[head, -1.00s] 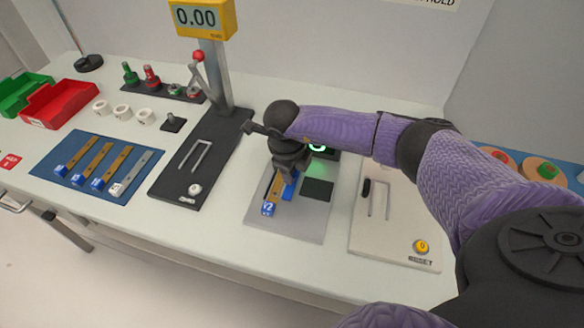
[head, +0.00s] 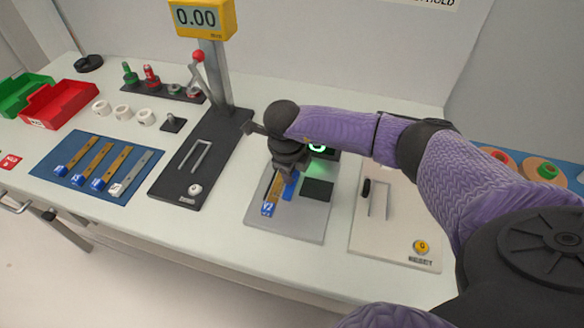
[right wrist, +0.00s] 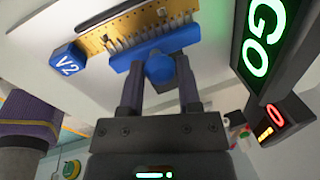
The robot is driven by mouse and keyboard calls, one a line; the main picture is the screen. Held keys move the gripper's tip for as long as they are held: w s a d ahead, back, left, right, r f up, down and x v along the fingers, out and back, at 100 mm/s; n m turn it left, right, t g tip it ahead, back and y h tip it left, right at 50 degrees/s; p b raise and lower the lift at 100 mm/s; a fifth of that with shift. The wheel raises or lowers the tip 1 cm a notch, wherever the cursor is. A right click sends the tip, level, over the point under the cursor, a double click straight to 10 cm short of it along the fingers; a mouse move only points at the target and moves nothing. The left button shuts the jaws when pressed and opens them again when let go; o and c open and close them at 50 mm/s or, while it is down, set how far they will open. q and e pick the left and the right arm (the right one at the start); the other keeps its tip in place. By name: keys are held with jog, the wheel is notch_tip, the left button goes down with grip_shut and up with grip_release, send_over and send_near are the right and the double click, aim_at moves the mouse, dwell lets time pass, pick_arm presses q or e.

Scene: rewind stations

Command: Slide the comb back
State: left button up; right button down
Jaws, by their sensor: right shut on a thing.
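The strip (right wrist: 112,37) carries a blue block marked V2 (right wrist: 67,64). My right gripper (right wrist: 160,84) is shut on the comb's knob, one finger on each side. In the head view my right gripper (head: 289,168) hangs over the grey station plate (head: 306,218) and hides part of the comb (head: 290,187) and strip. Whether the teeth sit in the strip's slots is hard to tell. My left gripper is not in view.
A green GO sign (right wrist: 264,35) and a small red-lit display (right wrist: 272,122) stand close to the right in the wrist view. A dark square pad (head: 318,189) is beside the strip. A black gauge base (head: 190,178) is left, a pale station (head: 400,232) right.

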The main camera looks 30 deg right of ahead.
dwell(0.4)
jog(key=s+d+p, duration=0.2)
jog(key=shift+s+d+r, duration=0.15)
jog(key=shift+s+d, duration=0.05)
jog(key=shift+s, duration=0.2)
jog(key=shift+s+d, duration=0.1)
jog(key=shift+f, duration=0.2)
jog(key=c, duration=0.7)
grip_release()
jog(key=o, duration=0.4)
jog(key=shift+s, duration=0.1)
notch_tip(320, 180, up, 10)
jog(key=a+p, duration=0.1)
jog(key=p, duration=0.1)
jog(key=shift+s+a+p, duration=0.3)
jog(key=shift+s+p, duration=0.1)
jog(key=shift+f, duration=0.15)
